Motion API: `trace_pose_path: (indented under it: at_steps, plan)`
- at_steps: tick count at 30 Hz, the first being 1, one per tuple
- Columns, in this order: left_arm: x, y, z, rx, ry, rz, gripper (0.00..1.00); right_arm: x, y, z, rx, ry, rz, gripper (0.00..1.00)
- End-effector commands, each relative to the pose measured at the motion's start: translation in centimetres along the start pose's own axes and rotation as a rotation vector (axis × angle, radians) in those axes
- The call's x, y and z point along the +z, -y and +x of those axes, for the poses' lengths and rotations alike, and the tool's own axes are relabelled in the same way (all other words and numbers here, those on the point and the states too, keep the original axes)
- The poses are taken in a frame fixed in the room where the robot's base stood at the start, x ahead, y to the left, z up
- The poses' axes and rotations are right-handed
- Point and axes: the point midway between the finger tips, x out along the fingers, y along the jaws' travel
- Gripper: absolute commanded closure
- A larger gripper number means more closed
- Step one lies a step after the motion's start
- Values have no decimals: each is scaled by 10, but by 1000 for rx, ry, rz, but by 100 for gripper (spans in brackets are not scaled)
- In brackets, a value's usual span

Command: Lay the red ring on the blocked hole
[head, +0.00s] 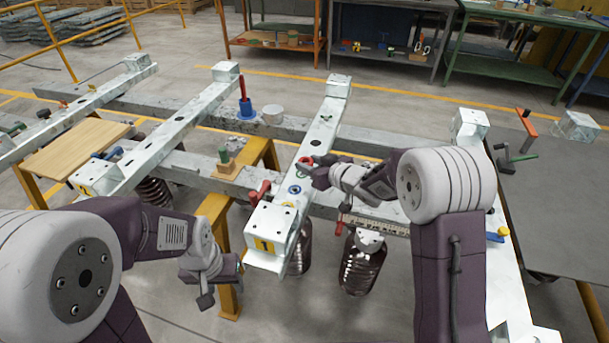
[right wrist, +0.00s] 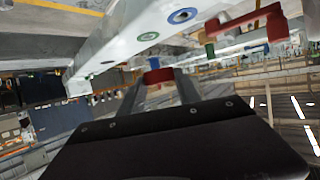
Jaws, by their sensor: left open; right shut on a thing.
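My right gripper (head: 311,164) is shut on the red ring (head: 304,160), just above the near part of a pale beam (head: 312,135). The red ring also shows between the fingertips in the right wrist view (right wrist: 158,76). A blue ring (head: 294,189) lies on the same beam, closer to its numbered end. A green ring (right wrist: 148,36) lies beside the blue ring in the right wrist view. Dark holes (head: 316,142) run along the beam; I cannot tell which one is blocked. My left gripper (head: 222,283) is open and empty, low at the left of the beam's near end.
A red clamp handle (head: 260,192) stands left of the beam. A blue base with a red post (head: 245,108) and a grey cylinder (head: 272,115) stand on the rear crossbeam. A wooden board (head: 75,152) lies at left. Dark ribbed insulators (head: 362,265) hang below.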

Motion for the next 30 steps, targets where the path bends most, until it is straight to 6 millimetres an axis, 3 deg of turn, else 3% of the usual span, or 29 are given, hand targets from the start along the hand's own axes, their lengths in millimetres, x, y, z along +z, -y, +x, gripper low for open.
trace_pose_path:
  at_steps: [3, 6, 11, 18, 29, 30]
  plan:
    - [0, 0, 5, 0, 0, 0, 48, 6, -5, 27, -2, 0, 0, 99]
    - [1, 0, 6, 0, 0, 0, 48, 6, -7, 37, 0, -1, -1, 99]
    - [1, 0, 7, 0, 0, 0, 48, 8, -8, 40, 0, 0, 1, 99]
    - [3, 0, 25, 0, 0, 0, 48, 45, -8, 54, 0, 2, 2, 99]
    - [3, 0, 26, 0, 0, 0, 48, 47, -8, 55, 0, 0, 0, 99]
    - [2, 0, 25, 0, 0, 0, 48, 46, -8, 55, 0, -1, 0, 52]
